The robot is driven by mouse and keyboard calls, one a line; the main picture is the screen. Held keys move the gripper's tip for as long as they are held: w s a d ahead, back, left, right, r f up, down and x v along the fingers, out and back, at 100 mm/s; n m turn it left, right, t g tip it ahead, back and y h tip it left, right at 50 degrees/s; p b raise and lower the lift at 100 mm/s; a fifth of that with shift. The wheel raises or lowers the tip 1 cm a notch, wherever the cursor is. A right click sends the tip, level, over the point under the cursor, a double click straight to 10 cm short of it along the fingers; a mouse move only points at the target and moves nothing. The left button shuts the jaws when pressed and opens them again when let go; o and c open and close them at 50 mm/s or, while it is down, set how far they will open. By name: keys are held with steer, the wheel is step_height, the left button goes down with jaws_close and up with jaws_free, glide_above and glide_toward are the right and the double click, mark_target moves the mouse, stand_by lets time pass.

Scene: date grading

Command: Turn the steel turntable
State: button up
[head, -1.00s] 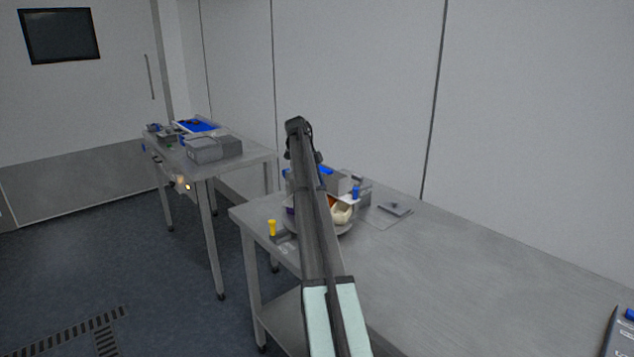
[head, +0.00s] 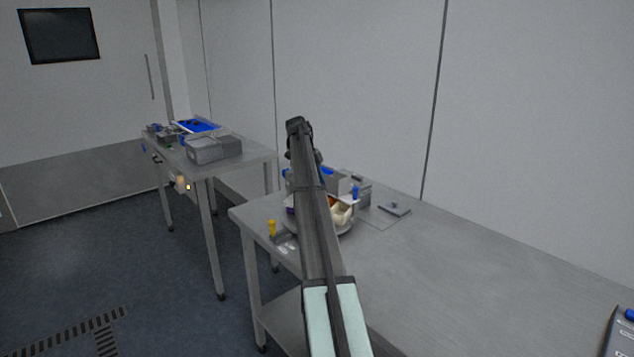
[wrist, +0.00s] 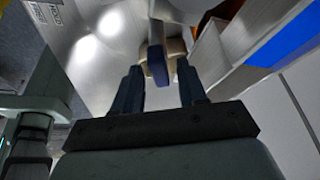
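The steel turntable (head: 347,232) shows as a round grey rim on the near table, beside my arm. My arm covers much of it and of the pale and brown items (head: 341,212) on it. In the wrist view a shiny steel surface (wrist: 88,62) fills the upper left; I cannot tell for sure that it is the turntable. My gripper (wrist: 160,72) has its two dark fingers apart. A dark blue upright piece (wrist: 157,62) with a beige rounded thing behind it shows between the fingertips; contact cannot be made out. In the head view my arm hides the gripper.
A yellow-topped item (head: 272,228) stands at the table's left edge. A grey box and a blue-topped item (head: 355,191) stand behind, with a small flat plate (head: 395,208) to the right. A second table (head: 258,152) holds boxes and a blue tray.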

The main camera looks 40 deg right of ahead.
stand_by(0.4)
